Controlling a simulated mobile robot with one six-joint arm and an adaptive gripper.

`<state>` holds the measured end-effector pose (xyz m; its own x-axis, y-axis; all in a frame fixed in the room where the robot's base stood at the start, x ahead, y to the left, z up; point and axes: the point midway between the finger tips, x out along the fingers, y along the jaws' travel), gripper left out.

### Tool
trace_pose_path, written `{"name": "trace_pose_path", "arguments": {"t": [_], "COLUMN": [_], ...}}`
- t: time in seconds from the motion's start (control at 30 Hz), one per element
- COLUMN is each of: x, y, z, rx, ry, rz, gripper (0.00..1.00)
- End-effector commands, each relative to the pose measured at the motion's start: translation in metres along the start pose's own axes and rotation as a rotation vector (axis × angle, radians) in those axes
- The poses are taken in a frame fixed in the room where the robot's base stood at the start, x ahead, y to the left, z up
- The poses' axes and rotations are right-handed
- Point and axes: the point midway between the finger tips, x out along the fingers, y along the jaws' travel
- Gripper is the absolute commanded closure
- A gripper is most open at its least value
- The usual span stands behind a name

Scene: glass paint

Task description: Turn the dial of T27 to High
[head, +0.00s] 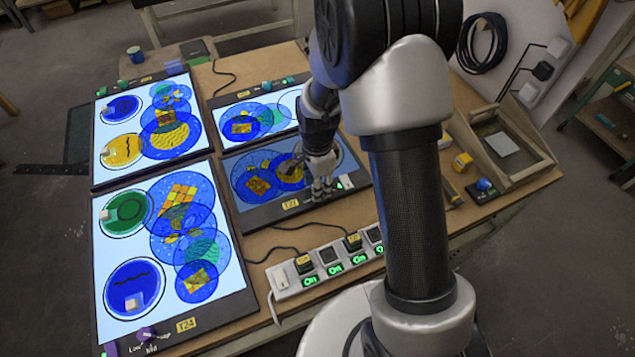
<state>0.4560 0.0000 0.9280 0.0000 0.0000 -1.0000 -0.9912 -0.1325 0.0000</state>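The light panel with a yellow tag (290,204) that seems to read T27 lies on the table in the middle. Its glass (245,190) shows blue circles and looks dimmer than the other panels. My gripper (322,192) points down over the panel's front edge, right of the tag. The dial is not clearly visible; my gripper and arm cover that part of the edge. A small pale and green patch (346,183) shows just right of the fingers. The fingers are too small to tell whether they are open or touch anything.
A power strip (283,279) with several green "On" labels lies in front of the panel. Lit panels stand at far left (98,150), front left (100,260) and behind (215,110). A wooden frame (545,160) and a blue-knobbed box (484,186) are at right.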

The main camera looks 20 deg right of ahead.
Motion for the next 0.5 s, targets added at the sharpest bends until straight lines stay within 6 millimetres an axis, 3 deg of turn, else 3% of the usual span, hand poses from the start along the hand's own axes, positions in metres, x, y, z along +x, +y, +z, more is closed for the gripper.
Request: {"name": "trace_pose_path", "arguments": {"t": [0.5], "x": [-0.0002], "y": [0.0], "z": [0.0], "rx": [0.0], "ry": [0.0], "rz": [0.0], "gripper": [1.0]}}
